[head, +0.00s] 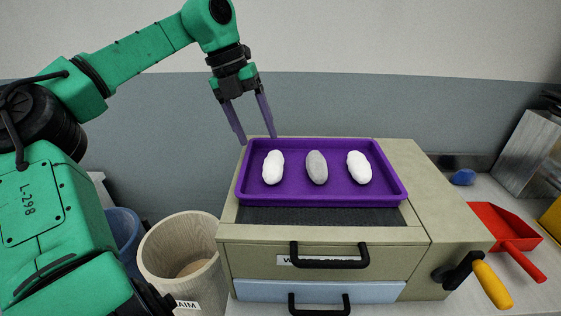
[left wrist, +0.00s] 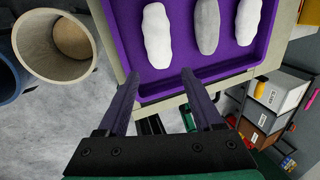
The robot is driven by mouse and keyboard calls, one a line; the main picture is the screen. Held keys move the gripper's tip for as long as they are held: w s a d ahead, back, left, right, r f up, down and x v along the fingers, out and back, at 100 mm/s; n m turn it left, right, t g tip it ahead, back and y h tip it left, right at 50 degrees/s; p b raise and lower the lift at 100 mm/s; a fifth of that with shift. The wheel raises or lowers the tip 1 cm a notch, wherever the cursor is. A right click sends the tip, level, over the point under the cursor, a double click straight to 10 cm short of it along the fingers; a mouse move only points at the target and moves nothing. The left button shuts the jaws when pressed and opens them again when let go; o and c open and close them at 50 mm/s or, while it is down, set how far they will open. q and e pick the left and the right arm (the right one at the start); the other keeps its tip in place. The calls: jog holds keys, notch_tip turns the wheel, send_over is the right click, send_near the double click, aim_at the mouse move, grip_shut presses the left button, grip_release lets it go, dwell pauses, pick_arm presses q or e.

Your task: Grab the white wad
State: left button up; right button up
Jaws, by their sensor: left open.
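A purple tray (head: 322,200) on top of a beige machine holds three oval wads in a row. A white wad (head: 273,167) lies at the left, a grey wad (head: 317,167) in the middle, and another white wad (head: 359,167) at the right. The left white wad (left wrist: 157,35), grey wad (left wrist: 206,25) and right white wad (left wrist: 248,20) also show in the left wrist view. My left gripper (head: 257,139) is open and empty, fingers pointing down by the tray's back left corner in the head view. It touches no wad. My right gripper is not in view.
The beige machine (head: 420,205) has drawers with black handles and a yellow-handled crank (head: 491,284) at right. A pale wooden bin (head: 187,238) and a blue bin (head: 124,232) stand left. A red dustpan (head: 503,226) and blue lump (head: 463,177) lie right.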

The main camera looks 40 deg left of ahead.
aim_at(269, 166)
pick_arm(q)
jog(key=f, duration=0.3)
jog(key=shift+s+d+f+p, duration=0.15)
jog(key=shift+d+p, duration=0.15)
jog(key=p+x, duration=0.1)
jog(key=x, duration=0.2)
jog(key=w+p+x, duration=0.1)
jog(key=x, duration=0.2)
jog(key=shift+w+d, duration=0.15)
jog(key=shift+w, duration=0.05)
jog(key=shift+s+f, duration=0.1)
jog(key=shift+f, duration=0.05)
jog(key=shift+s, duration=0.1)
jog(key=shift+c, duration=0.5)
jog(key=shift+f, duration=0.1)
jog(key=c, duration=0.9)
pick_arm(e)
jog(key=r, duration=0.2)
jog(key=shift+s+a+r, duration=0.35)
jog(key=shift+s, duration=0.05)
